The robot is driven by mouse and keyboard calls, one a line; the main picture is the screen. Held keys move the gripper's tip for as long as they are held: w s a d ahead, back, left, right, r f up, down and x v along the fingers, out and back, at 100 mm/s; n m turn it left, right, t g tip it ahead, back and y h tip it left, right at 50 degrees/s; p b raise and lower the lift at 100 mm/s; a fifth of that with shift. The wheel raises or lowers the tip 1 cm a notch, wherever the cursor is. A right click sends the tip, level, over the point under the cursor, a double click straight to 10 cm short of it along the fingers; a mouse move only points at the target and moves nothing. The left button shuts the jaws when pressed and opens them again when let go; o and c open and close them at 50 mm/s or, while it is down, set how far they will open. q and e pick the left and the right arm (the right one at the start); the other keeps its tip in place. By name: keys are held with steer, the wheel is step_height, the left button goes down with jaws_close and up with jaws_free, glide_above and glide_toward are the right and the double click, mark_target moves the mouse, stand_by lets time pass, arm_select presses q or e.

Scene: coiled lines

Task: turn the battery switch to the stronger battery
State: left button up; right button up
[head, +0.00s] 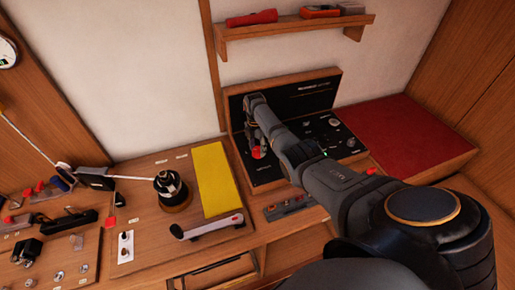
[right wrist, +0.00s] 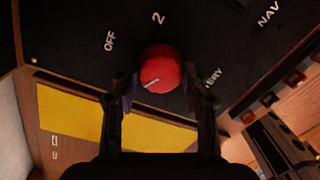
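The battery switch is a round red knob (right wrist: 160,70) on a dark panel (right wrist: 230,40); it also shows as a small red spot in the head view (head: 258,153). A short white mark on the knob points to the lower left in the right wrist view. "OFF" and "2" are printed around it, and a partly hidden label ends in "ERY". My right gripper (head: 254,138) is at the panel, with one finger on each side of the knob and small gaps visible. It looks open. My left gripper is not in view. No battery reading is legible.
A yellow pad (head: 213,180) and a dark winch-like drum (head: 172,190) lie left of the panel. A red cushion (head: 410,135) is at the right. A shelf (head: 290,27) hangs above. Loose parts cover the left bench. A round gauge (head: 7,52) is cut off at the left.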

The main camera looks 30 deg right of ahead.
mark_target(256, 149)
steer(key=o, duration=0.4)
step_height(256, 149, up, 12)
steer(key=shift+w, duration=0.35)
steer(key=shift+a, duration=0.1)
stand_by(0.4)
